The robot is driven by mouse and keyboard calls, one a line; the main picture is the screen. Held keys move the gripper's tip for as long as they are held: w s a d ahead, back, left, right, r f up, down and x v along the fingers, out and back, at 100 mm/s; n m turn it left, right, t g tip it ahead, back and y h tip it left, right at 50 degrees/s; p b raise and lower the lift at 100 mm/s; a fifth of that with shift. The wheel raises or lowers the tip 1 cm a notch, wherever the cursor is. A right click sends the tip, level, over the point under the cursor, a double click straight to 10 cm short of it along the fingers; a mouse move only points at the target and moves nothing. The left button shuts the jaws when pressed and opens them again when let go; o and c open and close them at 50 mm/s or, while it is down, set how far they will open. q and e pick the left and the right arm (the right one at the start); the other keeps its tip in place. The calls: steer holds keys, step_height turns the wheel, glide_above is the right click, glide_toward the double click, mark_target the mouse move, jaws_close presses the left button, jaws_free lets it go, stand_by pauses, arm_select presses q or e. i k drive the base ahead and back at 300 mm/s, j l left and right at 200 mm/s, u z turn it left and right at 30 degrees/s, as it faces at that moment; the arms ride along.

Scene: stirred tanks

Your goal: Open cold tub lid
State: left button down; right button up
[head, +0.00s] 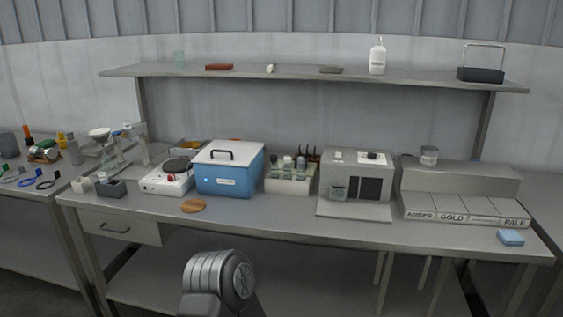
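The cold tub (229,182) is a blue box with a small white label, standing on the bench left of the middle. Its white lid (240,150) lies flat over the top and looks shut. A dark handle (221,153) stands on the lid, towards its left front. A grey rounded link of my arm shows at the bottom of the head view, in front of the bench and apart from the tub. Neither of my grippers is in view.
A white hotplate (166,180) stands close left of the tub, and a bottle rack (288,182) close right. A round brown pad (193,206) lies in front. A grey machine (357,174) stands further right. The shelf (300,74) runs above and behind.

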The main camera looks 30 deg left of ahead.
mark_target(237, 153)
steer(key=u, duration=1.25)
